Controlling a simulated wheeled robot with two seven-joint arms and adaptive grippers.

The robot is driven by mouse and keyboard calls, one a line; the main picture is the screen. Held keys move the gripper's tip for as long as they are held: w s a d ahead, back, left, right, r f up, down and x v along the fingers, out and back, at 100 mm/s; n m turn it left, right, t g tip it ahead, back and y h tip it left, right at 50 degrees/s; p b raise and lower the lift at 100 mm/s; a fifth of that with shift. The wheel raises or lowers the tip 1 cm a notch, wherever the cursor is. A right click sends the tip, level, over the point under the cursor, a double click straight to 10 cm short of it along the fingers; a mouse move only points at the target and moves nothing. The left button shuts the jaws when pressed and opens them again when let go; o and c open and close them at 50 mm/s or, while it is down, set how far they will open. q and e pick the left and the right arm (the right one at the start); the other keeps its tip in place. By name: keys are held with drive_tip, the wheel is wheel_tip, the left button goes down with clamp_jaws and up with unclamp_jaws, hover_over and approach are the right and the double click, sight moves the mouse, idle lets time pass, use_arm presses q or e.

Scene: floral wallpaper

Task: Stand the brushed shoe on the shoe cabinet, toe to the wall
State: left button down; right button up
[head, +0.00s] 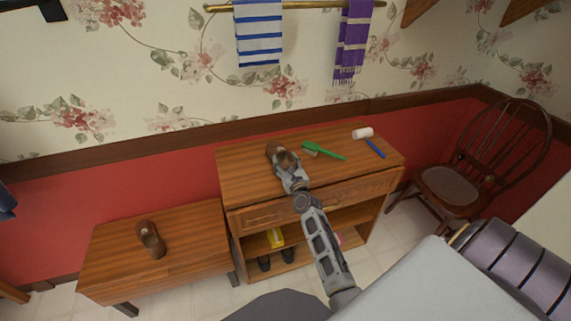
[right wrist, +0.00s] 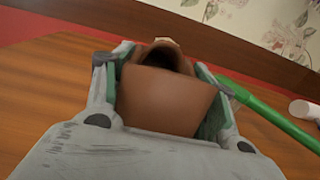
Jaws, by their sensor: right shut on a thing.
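A brown shoe (right wrist: 165,90) is between the fingers of my right gripper (head: 287,160), at the back left of the wooden shoe cabinet top (head: 240,185). In the right wrist view the gripper is shut on it from both sides. Its heel is towards the camera and its toe points away, towards the wall. In the head view the gripper partly hides the shoe (head: 272,149). I cannot tell whether its sole touches the top. A second brown shoe (head: 151,239) stands on the low wooden bench (head: 105,255) at the left. My left gripper is not in view.
A green brush (head: 325,151) lies right of the held shoe, close to the gripper. A white roll (head: 362,133) and a blue item (head: 375,148) lie further right. Dark footwear (head: 287,255) stands on the lower shelf. A wooden chair (head: 450,185) is at the right.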

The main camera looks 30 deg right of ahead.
drive_tip(key=o, duration=0.8)
drive_tip(key=shift+f, duration=0.1)
drive_tip(key=o, duration=0.4)
drive_tip(key=shift+s+a, duration=0.2)
drive_tip(key=shift+s, duration=0.45)
drive_tip(key=shift+p+v, duration=0.35)
drive_tip(key=shift+v, duration=0.75)
drive_tip(key=shift+s+a, duration=0.1)
drive_tip(key=shift+s, duration=0.25)
drive_tip(key=shift+s+a, duration=0.15)
drive_tip(key=shift+s, duration=0.55)
drive_tip(key=shift+v, duration=1)
drive_tip(key=shift+s+a, duration=0.1)
drive_tip(key=shift+s, duration=0.25)
drive_tip(key=shift+s+a, duration=0.15)
drive_tip(key=shift+s, duration=0.5)
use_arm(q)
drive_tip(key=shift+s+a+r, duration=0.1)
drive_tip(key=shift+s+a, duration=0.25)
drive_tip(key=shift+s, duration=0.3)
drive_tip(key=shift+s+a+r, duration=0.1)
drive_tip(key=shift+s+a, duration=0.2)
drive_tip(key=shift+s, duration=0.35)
use_arm(e)
drive_tip(key=shift+v, duration=1.15)
